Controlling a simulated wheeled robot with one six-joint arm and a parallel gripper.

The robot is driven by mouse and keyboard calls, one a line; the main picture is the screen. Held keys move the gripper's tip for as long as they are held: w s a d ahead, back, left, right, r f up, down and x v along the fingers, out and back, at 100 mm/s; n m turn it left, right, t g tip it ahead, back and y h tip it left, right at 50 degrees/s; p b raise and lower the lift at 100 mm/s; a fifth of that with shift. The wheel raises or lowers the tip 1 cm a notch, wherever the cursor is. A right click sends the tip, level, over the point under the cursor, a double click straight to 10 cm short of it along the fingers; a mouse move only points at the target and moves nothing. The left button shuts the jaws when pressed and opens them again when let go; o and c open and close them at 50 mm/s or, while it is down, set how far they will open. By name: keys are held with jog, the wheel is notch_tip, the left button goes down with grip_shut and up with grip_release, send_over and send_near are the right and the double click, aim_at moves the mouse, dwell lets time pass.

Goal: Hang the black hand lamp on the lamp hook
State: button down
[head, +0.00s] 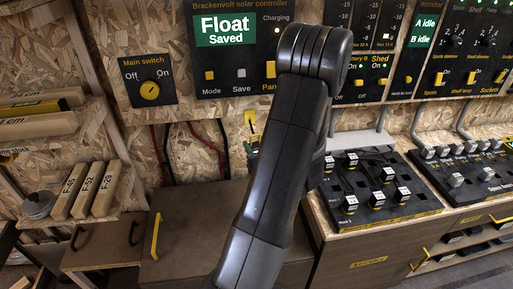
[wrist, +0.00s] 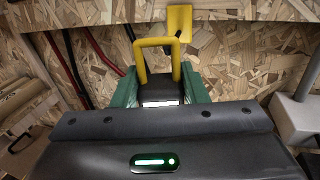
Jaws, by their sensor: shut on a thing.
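The black hand lamp (wrist: 161,92) is between the green fingers of my gripper (wrist: 160,84) in the wrist view. The gripper is shut on its dark body, and a white strip shows on the lamp. Its yellow loop handle (wrist: 142,60) stands up above the fingers. The yellow lamp hook (wrist: 180,20) is on the chipboard wall just behind and above the loop. The loop's top overlaps the hook's lower end in the picture; I cannot tell whether they touch. In the head view the hook (head: 250,117) shows left of my arm, which hides most of the lamp.
Red and black cables (wrist: 88,55) hang on the wall left of the hook. A grey box (wrist: 298,120) is at the right in the wrist view. The head view shows a brown cabinet (head: 185,225) below and a black switch panel (head: 375,190) to the right.

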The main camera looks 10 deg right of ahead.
jog(key=w+f, duration=0.1)
jog(key=w, duration=0.5)
jog(key=shift+f, duration=0.25)
dwell(0.3)
jog(key=shift+b, duration=0.3)
dwell(0.4)
jog(key=c, duration=0.8)
grip_release()
jog(key=shift+o, duration=0.2)
jog(key=b+v, duration=0.1)
jog(key=v, duration=1.2)
jog(key=shift+s+b, duration=0.35)
